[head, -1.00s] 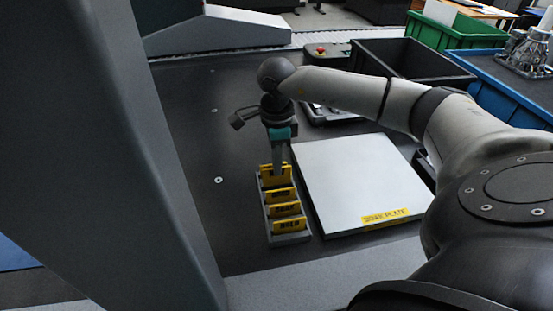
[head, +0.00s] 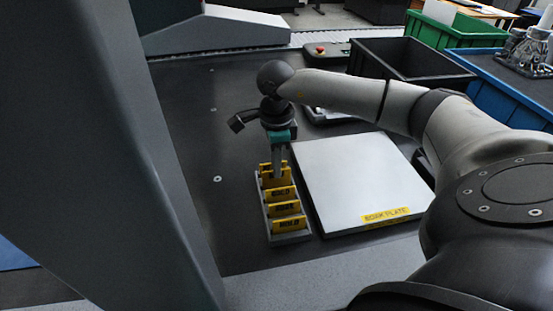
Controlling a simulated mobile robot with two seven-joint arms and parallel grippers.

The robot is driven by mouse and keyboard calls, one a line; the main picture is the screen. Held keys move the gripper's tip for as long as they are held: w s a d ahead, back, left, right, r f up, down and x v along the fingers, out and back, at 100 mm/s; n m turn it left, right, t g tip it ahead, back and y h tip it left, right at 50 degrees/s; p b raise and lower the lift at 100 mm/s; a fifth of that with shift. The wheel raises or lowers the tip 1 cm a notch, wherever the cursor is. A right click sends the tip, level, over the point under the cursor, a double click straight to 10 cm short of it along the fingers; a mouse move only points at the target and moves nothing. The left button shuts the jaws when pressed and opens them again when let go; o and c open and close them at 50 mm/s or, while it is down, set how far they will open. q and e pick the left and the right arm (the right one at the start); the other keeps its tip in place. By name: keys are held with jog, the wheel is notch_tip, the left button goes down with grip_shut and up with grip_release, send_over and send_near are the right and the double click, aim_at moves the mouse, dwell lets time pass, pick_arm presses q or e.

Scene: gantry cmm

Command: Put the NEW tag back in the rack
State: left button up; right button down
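The rack (head: 267,225) is a narrow grey holder with a row of yellow tags, left of the white plate. My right gripper (head: 277,174) points down at the rack's far end. Its fingers look closed on the rearmost yellow tag, which I take as the NEW tag (head: 268,182); its lettering is too small to read. That tag stands roughly upright at the far slot, and its lower edge is hidden, so I cannot tell how deep it sits. Other yellow tags (head: 285,224) stand in the nearer slots. My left gripper is not in view.
The white plate (head: 355,175) with a yellow label (head: 385,214) lies close to the rack's right. Black (head: 400,58), green (head: 455,30) and blue (head: 505,95) bins stand at the back right. The dark surface left of the rack is clear.

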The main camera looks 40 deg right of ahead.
jog(key=shift+f, duration=0.25)
dwell(0.3)
jog(key=shift+f+b, duration=0.35)
jog(key=shift+f, duration=0.05)
jog(key=c, duration=0.7)
grip_release()
jog(key=shift+r, duration=0.15)
jog(key=shift+r+p, duration=2.95)
jog(key=shift+r, duration=0.5)
